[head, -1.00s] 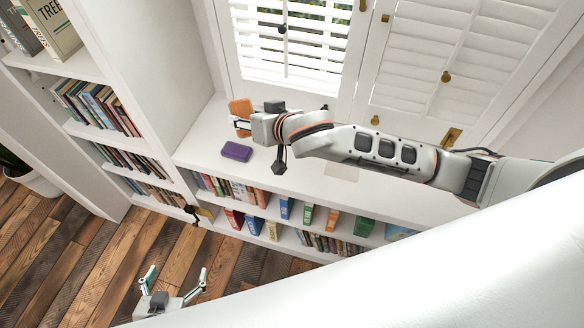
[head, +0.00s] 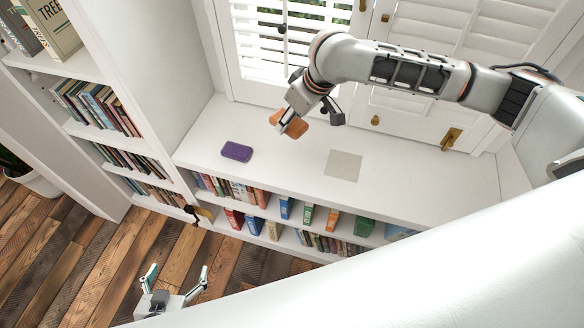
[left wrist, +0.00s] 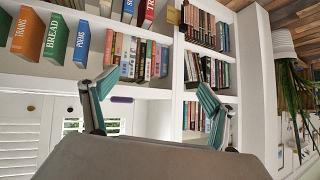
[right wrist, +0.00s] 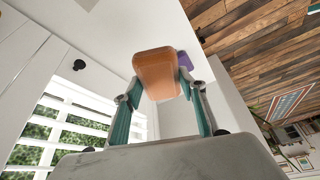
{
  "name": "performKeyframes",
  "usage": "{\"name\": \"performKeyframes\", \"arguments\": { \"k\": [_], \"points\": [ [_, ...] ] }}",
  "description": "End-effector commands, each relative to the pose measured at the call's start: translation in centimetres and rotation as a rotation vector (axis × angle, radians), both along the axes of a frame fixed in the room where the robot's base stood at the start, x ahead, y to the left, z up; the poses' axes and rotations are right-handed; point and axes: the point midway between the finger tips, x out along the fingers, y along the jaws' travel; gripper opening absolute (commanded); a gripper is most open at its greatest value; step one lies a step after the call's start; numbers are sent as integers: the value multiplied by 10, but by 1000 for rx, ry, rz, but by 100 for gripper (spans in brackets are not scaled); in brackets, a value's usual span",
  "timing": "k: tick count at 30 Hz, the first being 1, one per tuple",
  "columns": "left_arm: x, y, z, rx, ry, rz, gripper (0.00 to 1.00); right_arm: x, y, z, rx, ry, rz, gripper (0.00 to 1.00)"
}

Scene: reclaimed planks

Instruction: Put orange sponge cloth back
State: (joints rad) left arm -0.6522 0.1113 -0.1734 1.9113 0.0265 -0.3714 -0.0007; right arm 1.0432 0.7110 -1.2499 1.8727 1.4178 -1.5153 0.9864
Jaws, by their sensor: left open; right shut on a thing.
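The orange sponge cloth (head: 298,127) is a rounded orange block, held in my right gripper (head: 287,121) above the white shelf top. The gripper's fingers partly cover it in the head view. In the right wrist view the sponge cloth (right wrist: 158,70) sits tilted between the two fingertips (right wrist: 160,88), and the gripper is shut on it. My left gripper (head: 177,276) is open and empty, low over the wooden floor, and its spread fingers also show in the left wrist view (left wrist: 158,92).
A purple block (head: 236,151) lies on the white shelf top (head: 285,172), left of a flat grey square (head: 343,165). Books (head: 308,215) fill the shelves below. Shuttered windows (head: 305,50) stand behind, and a tall bookcase (head: 135,75) at left. The top's right part is clear.

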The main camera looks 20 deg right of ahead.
Motion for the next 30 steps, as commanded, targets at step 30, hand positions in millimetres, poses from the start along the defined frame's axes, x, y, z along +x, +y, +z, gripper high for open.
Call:
{"name": "performKeyframes", "arguments": {
  "k": [30],
  "points": [
    [8, -12, 6, -14, -39, -28, 85, -5, -7, -153, -24, 15, 20, 27]
  ]
}}
